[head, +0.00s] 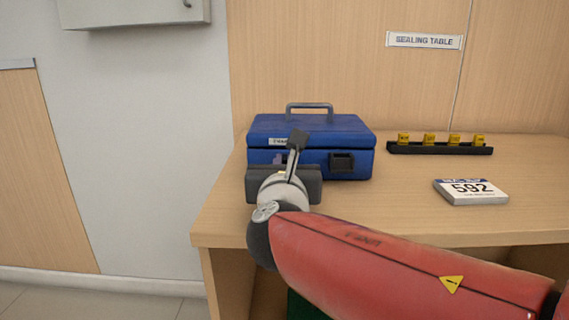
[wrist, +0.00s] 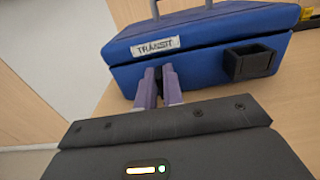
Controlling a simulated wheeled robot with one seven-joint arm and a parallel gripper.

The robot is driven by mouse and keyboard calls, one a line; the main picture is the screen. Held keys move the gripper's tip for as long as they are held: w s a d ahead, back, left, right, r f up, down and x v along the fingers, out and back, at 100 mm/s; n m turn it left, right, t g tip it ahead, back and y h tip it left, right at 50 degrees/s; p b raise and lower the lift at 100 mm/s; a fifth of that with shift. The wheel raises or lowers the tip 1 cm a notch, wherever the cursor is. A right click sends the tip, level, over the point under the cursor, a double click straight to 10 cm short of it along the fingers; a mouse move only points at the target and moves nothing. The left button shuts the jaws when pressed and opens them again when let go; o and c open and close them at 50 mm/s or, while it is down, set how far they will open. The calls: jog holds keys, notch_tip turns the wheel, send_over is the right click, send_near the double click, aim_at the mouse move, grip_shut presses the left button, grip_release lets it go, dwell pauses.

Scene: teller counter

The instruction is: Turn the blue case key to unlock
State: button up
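The blue case (head: 345,130) stands on the wooden table, its handle up and a white label on its front. In the wrist view the case (wrist: 215,35) fills the upper part, and the label (wrist: 155,47) reads TRANSIT. My gripper (wrist: 158,72) points at the case's front, just below the label. Its two pale purple fingers are close together with a narrow gap, and their tips are at or very near the front face. The key and keyhole are not visible; the fingers may hide them. In the head view my gripper (head: 279,158) is mostly hidden behind my wrist.
A black latch block (wrist: 250,60) sits right of my fingers on the case front. Farther right on the table (head: 400,205) are a black rack (head: 440,150) with several yellow pieces and a 592 block (head: 470,190). The table's left edge is near the case.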

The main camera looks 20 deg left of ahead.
jog(key=shift+f+m+b, duration=0.15)
jog(key=shift+m+b, duration=0.15)
jog(key=shift+b, duration=0.15)
grip_shut()
jog(key=shift+d+f+m+b, duration=0.15)
jog(key=shift+m+b, duration=0.65)
jog(key=shift+b, duration=0.4)
jog(key=m+b, duration=0.3)
jog(key=shift+w+d+m+b, duration=0.1)
jog(key=shift+d+m+b, duration=0.05)
jog(key=shift+m+b, duration=0.2)
jog(key=shift+r, duration=0.2)
jog(key=o, duration=0.6)
grip_release()
jog(key=shift+o, duration=0.2)
jog(key=v, duration=0.8)
